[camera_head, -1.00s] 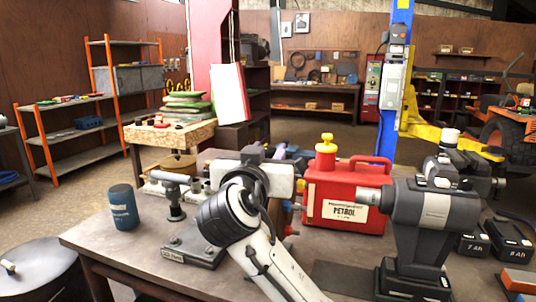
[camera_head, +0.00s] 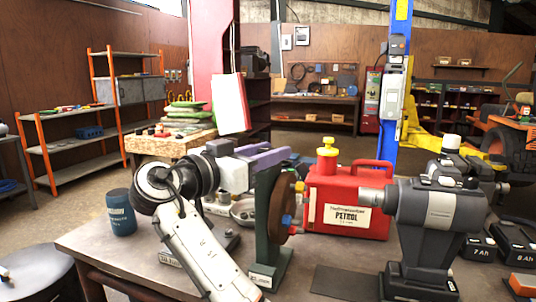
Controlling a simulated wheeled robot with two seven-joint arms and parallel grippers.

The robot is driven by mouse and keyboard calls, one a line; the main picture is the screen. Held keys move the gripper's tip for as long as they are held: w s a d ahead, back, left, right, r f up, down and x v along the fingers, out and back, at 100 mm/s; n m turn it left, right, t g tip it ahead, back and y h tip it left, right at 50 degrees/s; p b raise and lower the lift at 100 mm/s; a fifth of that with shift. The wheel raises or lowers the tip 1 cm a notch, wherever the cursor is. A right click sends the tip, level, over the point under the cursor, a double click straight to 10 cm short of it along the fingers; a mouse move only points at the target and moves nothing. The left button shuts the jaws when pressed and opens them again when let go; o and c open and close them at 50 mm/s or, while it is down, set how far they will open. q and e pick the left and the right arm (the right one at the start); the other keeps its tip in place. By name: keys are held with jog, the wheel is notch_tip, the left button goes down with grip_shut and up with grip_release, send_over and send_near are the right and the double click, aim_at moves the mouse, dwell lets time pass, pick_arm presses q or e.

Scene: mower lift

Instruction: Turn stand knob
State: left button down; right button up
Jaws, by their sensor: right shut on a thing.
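A green upright stand (camera_head: 266,225) with a labelled base stands on the workbench in the middle of the view. A brown disc (camera_head: 281,205) is mounted on its right side, with small yellow, blue and red knobs at the rim.
A red petrol can (camera_head: 346,205) with a yellow cap stands just right of the disc. A grey tool-like machine (camera_head: 432,215) and black batteries (camera_head: 512,245) are farther right. A blue cup (camera_head: 121,212) stands on the left of the workbench (camera_head: 90,248).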

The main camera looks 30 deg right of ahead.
jog(key=shift+r, duration=0.1)
jog(key=o, duration=1)
jog(key=shift+d, duration=0.1)
jog(key=shift+o, duration=0.2)
